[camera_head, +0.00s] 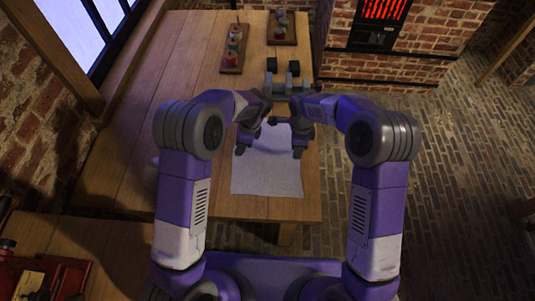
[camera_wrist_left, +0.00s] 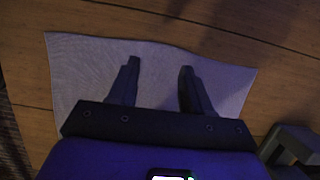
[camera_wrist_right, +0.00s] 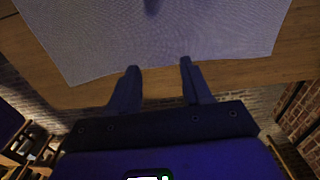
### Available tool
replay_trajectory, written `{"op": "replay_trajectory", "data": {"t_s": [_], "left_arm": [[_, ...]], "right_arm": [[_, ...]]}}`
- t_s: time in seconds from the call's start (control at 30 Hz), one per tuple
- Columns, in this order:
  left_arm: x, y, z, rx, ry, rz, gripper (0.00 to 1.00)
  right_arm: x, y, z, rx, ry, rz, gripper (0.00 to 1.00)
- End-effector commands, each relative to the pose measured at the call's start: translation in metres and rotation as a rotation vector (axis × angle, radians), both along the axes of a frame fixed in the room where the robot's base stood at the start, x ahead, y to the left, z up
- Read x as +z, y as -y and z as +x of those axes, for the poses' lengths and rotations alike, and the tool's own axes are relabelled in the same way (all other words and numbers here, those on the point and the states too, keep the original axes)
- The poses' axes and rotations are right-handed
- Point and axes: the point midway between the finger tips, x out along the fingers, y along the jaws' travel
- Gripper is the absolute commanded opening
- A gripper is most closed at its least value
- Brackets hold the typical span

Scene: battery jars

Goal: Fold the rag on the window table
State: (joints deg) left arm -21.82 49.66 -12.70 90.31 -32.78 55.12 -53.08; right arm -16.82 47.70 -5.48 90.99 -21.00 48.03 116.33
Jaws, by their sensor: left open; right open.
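The rag (camera_head: 266,178) is a pale grey-white cloth lying flat and spread on the wooden window table (camera_head: 180,75). My left gripper (camera_head: 240,151) is over the rag's left side, and the left wrist view shows its open, empty fingers above the rag (camera_wrist_left: 88,75). My right gripper (camera_head: 298,153) is over the rag's right side. In the right wrist view its open, empty fingers are near the rag's edge (camera_wrist_right: 225,40). My arms hide the far part of the rag in the head view.
Beyond the rag stands a grey-green device (camera_head: 288,82) with dark blocks. Two wooden trays with small items, one left (camera_head: 233,62) and one right (camera_head: 281,40), sit at the far end. A red tool (camera_head: 45,275) lies lower left. The table's left stretch is clear.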

Motion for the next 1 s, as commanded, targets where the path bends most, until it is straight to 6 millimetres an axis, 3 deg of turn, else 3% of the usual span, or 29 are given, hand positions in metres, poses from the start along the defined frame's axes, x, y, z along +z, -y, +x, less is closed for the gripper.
{"op": "replay_trajectory", "data": {"t_s": [0.1, 0.3, 0.93, 1.0], "left_arm": [[-0.017, -0.001, 0.000, 0.000, -0.002, 0.002, 0.49], [-0.030, -0.001, 0.000, 0.001, -0.001, 0.001, 0.49], [-0.033, 0.000, 0.000, 0.000, -0.001, 0.000, 0.49], [-0.033, 0.000, 0.000, 0.000, -0.001, 0.000, 0.44]], "right_arm": [[-0.017, 0.001, 0.000, -0.001, -0.002, -0.001, 0.49], [-0.030, 0.000, 0.000, 0.000, 0.000, 0.000, 0.49], [-0.034, 0.000, 0.000, -0.001, 0.000, 0.000, 0.49], [-0.034, 0.000, 0.000, -0.001, 0.000, 0.000, 0.44]]}}
